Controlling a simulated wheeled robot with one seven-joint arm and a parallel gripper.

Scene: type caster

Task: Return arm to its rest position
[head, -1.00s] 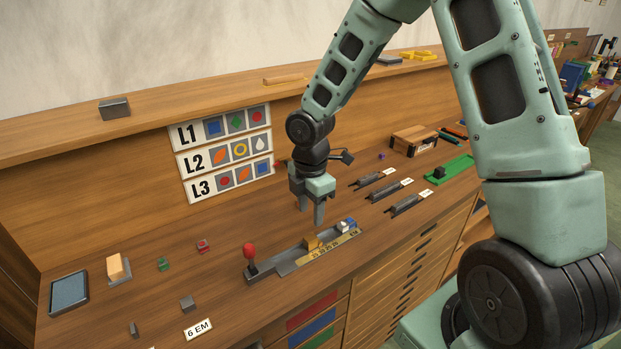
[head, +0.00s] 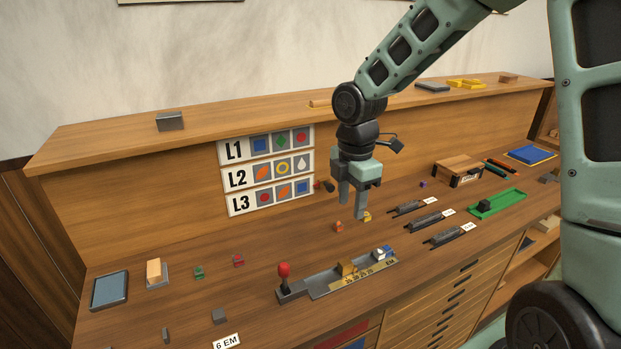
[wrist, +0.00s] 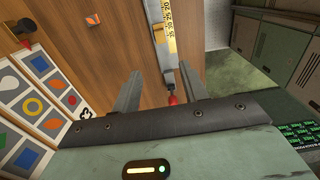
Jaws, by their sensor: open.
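My gripper (head: 353,207) hangs fingers down above the workbench, right of the L1–L3 sign (head: 267,170). Its two fingers are apart with nothing between them; the wrist view also shows the open fingers (wrist: 159,82). A small orange block (head: 338,226) and a small yellow block (head: 367,216) lie on the bench close to the fingertips in the head view. An orange-marked block also shows in the wrist view (wrist: 93,19). The upper arm is partly cut off by the picture edge.
In front lies a grey casting rail (head: 322,287) with a red knob (head: 284,270). Right of it are several dark slotted holders (head: 426,222), a green tray (head: 497,204) and a wooden box (head: 459,171). A shelf ledge (head: 215,133) runs behind the bench.

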